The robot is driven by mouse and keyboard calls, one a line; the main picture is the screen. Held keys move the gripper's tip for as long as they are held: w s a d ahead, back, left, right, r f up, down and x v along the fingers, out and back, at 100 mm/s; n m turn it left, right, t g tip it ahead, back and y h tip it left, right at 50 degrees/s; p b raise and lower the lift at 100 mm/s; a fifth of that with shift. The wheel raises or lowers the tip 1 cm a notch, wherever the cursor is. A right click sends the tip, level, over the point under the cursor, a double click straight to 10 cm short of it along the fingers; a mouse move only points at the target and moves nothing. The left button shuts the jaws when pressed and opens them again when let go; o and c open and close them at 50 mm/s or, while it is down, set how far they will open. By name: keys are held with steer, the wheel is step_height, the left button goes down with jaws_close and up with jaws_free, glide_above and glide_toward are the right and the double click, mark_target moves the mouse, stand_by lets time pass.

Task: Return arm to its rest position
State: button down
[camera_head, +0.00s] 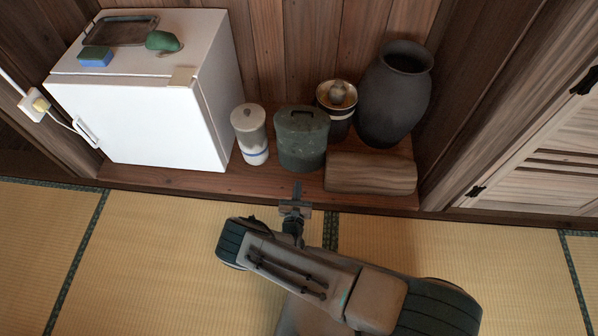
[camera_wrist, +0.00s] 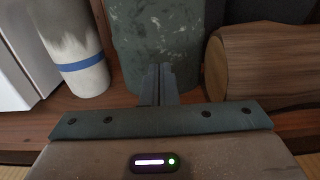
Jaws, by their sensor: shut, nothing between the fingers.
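My gripper (camera_head: 297,190) is shut and empty at the front edge of the wooden alcove shelf. My arm stretches forward over the tatami toward it. In the wrist view the closed fingers (camera_wrist: 158,82) point at the lower part of a dark green speckled canister (camera_wrist: 155,35). That canister (camera_head: 301,138) stands upright on the shelf in the head view, just beyond the fingertips. I cannot tell whether the fingertips touch it.
A white and grey jar (camera_head: 251,133) stands left of the canister and a wooden block (camera_head: 370,173) lies to its right. A dark vase (camera_head: 393,100) and gold-rimmed pot (camera_head: 338,105) stand behind. A white fridge (camera_head: 150,125) is at left. Tatami (camera_head: 150,250) is clear at left.

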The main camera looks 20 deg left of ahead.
steer(key=shift+v, duration=1.35)
steer(key=w+d+r+m+g+h+p, duration=0.2)
steer(key=w+d+r+m+h+p, duration=0.25)
steer(key=r, duration=0.65)
steer(key=w+d+r+m+g+h+p, duration=0.25)
steer(key=d+r+m+h, duration=0.35)
steer(key=r, duration=0.6)
steer(key=w+d+r+m+g+h+p, duration=0.4)
steer(key=r+m, duration=0.3)
steer(key=r, duration=0.4)
steer(key=s+d+r+m+g+p, duration=0.3)
steer(key=d+r+m+p, duration=0.15)
steer(key=r, duration=0.55)
steer(key=s+d+r+m+g+p, duration=0.2)
steer(key=d+r+m+g+p, duration=0.25)
steer(key=r, duration=0.55)
steer(key=s+d+r+m+y+p, duration=0.3)
steer(key=s+r, duration=0.3)
steer(key=r, duration=0.4)
steer(key=s+d+r+m+y+p, duration=0.3)
steer(key=s+r+m+y+p, duration=0.1)
steer(key=r, duration=0.6)
steer(key=s+d+r+m+t+y+p, duration=0.1)
steer(key=s+d+r+m+y+p, duration=0.2)
steer(key=s+r+m+p, duration=0.2)
steer(key=s+r, duration=0.3)
steer(key=r, duration=0.3)
steer(key=shift+s, duration=0.2)
